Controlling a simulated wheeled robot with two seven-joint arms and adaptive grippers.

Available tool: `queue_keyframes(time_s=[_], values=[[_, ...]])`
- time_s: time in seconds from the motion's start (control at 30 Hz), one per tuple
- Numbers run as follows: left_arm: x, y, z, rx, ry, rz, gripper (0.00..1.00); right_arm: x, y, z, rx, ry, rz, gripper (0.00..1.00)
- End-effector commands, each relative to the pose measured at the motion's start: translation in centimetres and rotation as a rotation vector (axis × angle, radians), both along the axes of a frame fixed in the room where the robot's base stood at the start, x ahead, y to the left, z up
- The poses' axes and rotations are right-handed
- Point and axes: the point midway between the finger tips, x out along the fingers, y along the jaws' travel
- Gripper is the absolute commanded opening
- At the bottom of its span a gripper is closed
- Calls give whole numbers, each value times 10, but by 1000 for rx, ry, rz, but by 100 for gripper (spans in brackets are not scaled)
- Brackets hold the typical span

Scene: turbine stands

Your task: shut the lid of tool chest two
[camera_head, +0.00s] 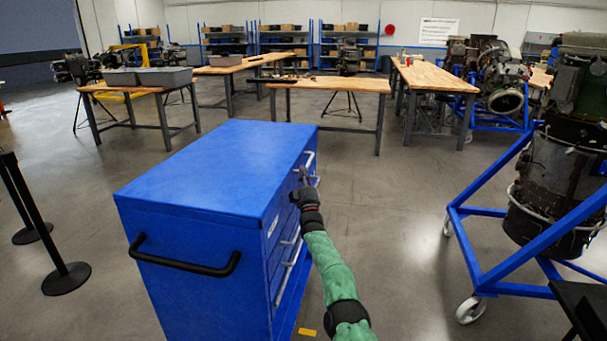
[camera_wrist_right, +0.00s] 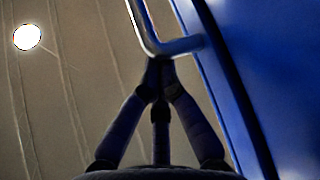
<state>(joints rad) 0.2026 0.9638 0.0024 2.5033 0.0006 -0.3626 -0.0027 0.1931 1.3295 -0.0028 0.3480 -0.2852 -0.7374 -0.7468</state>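A blue tool chest (camera_head: 200,270) stands in front of me in the head view. Its flat blue lid (camera_head: 220,165) lies level on top and looks shut. I cannot read a number on the chest. My right gripper (camera_head: 303,180) is at the chest's drawer side, by the far end, near a silver handle (camera_head: 311,160). In the right wrist view its fingers (camera_wrist_right: 160,72) are drawn together, with the tips at the bend of the silver handle (camera_wrist_right: 180,46). I cannot tell whether they grip it. My left gripper is not in view.
A black side handle (camera_head: 185,262) sticks out from the chest's near end. A blue wheeled stand (camera_head: 490,275) with an engine part is to the right. Black barrier posts (camera_head: 65,278) are at left. Wooden workbenches (camera_head: 335,84) stand behind. Floor between chest and stand is clear.

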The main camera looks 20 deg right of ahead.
Motion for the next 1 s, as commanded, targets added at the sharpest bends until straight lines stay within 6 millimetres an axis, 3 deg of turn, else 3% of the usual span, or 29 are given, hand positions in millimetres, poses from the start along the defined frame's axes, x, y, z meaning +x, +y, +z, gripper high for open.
queue_keyframes(time_s=[0.03, 0.57, 1.0], values=[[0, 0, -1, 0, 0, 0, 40, 3, 2, -16, 6, 25, 5, 0], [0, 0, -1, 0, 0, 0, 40, 4, 3, -24, 8, 36, 6, 0], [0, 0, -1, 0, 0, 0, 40, -12, 5, -31, 7, 34, 7, 0]])
